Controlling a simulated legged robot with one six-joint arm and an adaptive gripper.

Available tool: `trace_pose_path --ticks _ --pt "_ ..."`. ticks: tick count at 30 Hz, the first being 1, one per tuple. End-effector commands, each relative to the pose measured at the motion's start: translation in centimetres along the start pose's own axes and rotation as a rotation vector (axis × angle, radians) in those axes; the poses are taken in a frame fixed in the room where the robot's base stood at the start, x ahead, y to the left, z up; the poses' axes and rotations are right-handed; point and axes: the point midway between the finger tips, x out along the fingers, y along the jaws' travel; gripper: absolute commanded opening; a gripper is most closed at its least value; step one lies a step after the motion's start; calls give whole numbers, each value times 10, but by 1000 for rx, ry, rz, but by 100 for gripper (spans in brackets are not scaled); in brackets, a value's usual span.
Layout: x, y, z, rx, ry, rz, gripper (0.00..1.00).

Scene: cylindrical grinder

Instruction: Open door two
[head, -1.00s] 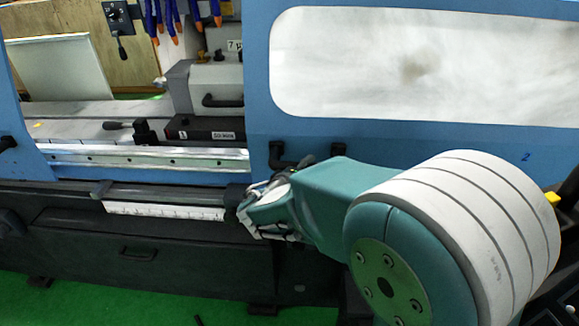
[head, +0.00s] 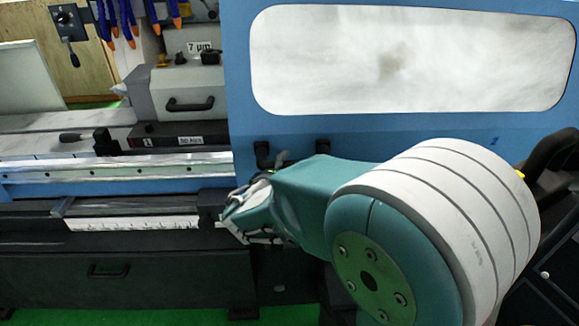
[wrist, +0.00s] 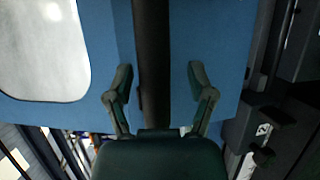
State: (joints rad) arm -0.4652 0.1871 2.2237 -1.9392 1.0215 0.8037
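Door two is the blue panel (head: 400,128) with a large clouded window and a small "2" at its lower right. It covers the right part of the machine in the head view. Its black handle (head: 263,153) shows at the door's lower left, partly hidden by my arm. My gripper (head: 240,215) is just below and left of the handle in the picture. In the wrist view, my gripper (wrist: 160,80) is open, its two fingers apart on either side of a long black bar (wrist: 152,50), seemingly the handle. I cannot tell whether either finger touches it.
Left of the door edge, the machine is open, showing a grey block (head: 185,85) and blue-and-orange hoses (head: 125,20). A metal rail (head: 120,168) runs along the front. A black curved part (head: 555,155) stands at the right. Green floor (head: 110,316) shows below.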

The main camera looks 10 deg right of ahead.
Motion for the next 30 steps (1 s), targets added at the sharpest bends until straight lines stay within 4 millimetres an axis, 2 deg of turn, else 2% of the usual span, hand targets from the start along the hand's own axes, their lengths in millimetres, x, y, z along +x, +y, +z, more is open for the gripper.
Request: trace_pose_path --ticks 5,8,21,25,30 --pt "1 2 4 6 1 1 71" --pt "-5 3 6 8 2 1 71" --pt "-91 0 -8 -2 6 4 71" --pt "-110 -1 -8 -2 4 4 71" --pt "-120 -1 -6 -2 1 2 71"
